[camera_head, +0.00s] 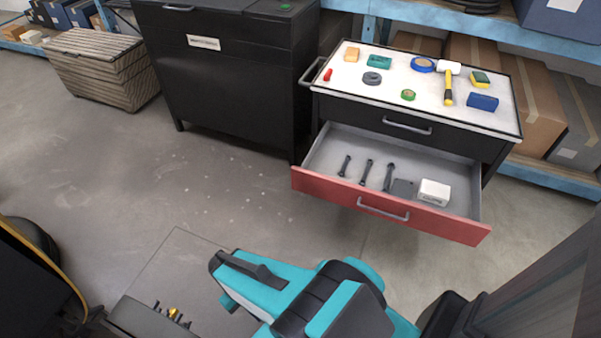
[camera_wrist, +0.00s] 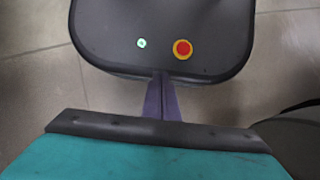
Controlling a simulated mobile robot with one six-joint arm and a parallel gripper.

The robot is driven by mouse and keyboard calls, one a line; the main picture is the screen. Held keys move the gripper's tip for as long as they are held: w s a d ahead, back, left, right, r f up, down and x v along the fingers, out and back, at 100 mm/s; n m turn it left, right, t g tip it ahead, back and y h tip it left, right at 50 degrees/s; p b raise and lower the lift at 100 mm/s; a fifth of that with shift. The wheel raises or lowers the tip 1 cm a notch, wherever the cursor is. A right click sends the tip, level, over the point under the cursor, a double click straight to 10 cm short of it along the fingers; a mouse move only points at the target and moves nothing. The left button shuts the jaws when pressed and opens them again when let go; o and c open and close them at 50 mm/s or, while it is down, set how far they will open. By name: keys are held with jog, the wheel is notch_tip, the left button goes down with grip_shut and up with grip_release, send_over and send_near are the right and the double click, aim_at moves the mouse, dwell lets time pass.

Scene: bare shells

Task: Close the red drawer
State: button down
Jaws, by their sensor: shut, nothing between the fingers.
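The red drawer (camera_head: 440,219) is pulled out of the black cabinet (camera_head: 470,148), below a shut black drawer (camera_head: 400,122). Its red front has a grey bar handle (camera_head: 383,209) and faces my side. Inside lie several dark wrenches (camera_head: 366,172), a dark flat piece (camera_head: 403,188) and a white box (camera_head: 434,192). My gripper (camera_wrist: 162,96) is shut and empty in the wrist view, pointing at my own base. In the head view my teal arm is folded low in the picture, apart from the drawer, and I cannot make out the fingertips there.
The cabinet's white top (camera_head: 345,78) carries several small items, including a yellow-handled mallet (camera_head: 448,90). A black bin (camera_head: 225,80) stands to its left, a slatted crate (camera_head: 100,72) farther left. Blue shelving (camera_head: 555,178) with cartons is behind. Open floor (camera_head: 200,190) lies left of the drawer.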

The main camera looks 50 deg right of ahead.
jog(key=shift+w+a, duration=0.2)
dwell(0.3)
jog(key=w+d+r+m+t+h+b, duration=0.1)
jog(key=w+d+r+m+h+b, duration=0.15)
jog(key=w+d+m+b, duration=0.65)
jog(key=w+d+r+m+t+h+b, duration=0.15)
jog(key=w+d+r+m+b, duration=0.3)
jog(key=w+d, duration=0.5)
jog(key=w+d+r+m+h+b, duration=0.1)
jog(key=d+r+m+h+b, duration=0.2)
jog(key=d+r+m+b, duration=1)
jog(key=d+r+m, duration=0.4)
jog(key=r, duration=0.1)
jog(key=shift+d, duration=0.4)
